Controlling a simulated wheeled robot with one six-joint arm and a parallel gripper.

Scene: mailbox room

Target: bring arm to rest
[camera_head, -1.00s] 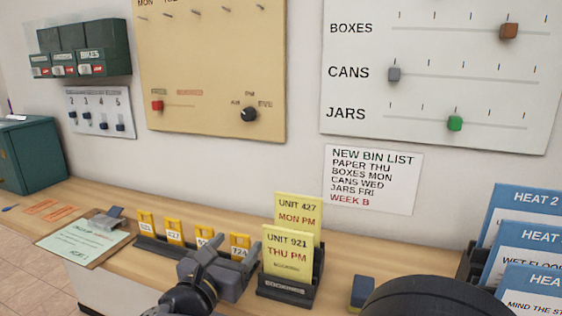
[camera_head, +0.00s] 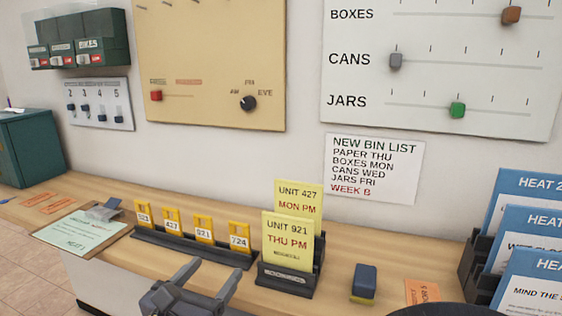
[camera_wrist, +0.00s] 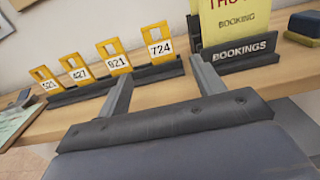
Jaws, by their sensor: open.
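My gripper (camera_head: 205,279) is low in the head view, in front of the counter's edge. Its two dark fingers are spread apart with nothing between them. In the wrist view my gripper (camera_wrist: 162,88) also shows open and empty, its fingers pointing toward the rack of yellow tags and the bookings holder. The fingers appear apart from both. The rest of my arm is mostly outside the head view, with a dark rounded part at the bottom right.
A black rack (camera_head: 190,248) holds several yellow numbered tags on the wooden counter (camera_head: 390,262). The bookings holder (camera_head: 286,281) with yellow cards stands beside it. A blue block (camera_head: 364,281), a clipboard (camera_head: 82,232) and blue signs (camera_head: 535,240) are also there. Wall boards hang behind.

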